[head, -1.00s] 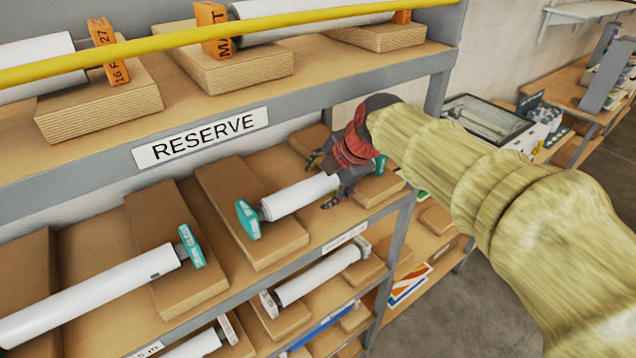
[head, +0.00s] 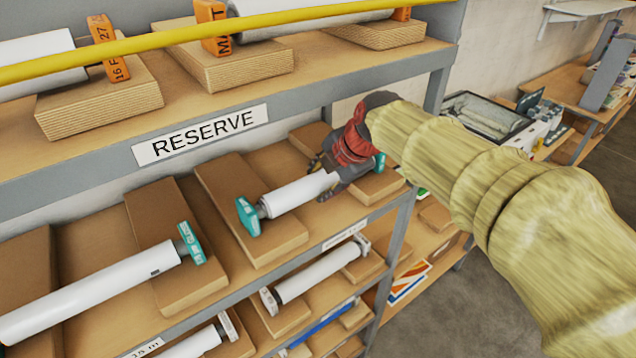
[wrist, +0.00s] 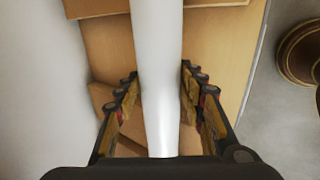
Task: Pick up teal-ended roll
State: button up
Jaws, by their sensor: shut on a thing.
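The teal-ended roll (head: 294,197) is a white cylinder with teal end plates, lying across brown cradle blocks on the shelf under the RESERVE label. Its near teal end (head: 248,216) faces left, and a bit of the far teal end (head: 380,161) shows past my gripper. My gripper (head: 333,175) is at the right part of this roll and shut on it. In the wrist view, the white roll (wrist: 158,75) runs between the two fingers of my gripper (wrist: 161,88), one on each side. The roll still appears to rest at its cradle blocks; the exact contact is hidden.
Another teal-ended white roll (head: 95,288) lies to the left on the same shelf. A yellow rail (head: 200,37) crosses in front of the upper shelf, which holds orange-ended rolls. A grey post (head: 392,262) stands close right of my gripper. White-ended rolls (head: 320,273) lie below.

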aim_at(317, 172)
grip_shut()
jog(key=shift+r, duration=0.1)
jog(key=shift+w+r, duration=0.1)
jog(key=shift+r, duration=0.65)
jog(key=shift+r+b, duration=0.4)
jog(key=shift+r, duration=0.55)
jog(key=s+d+b, duration=0.4)
jog(key=s+d, duration=0.6)
jog(key=s, duration=0.5)
jog(key=shift+s, duration=0.15)
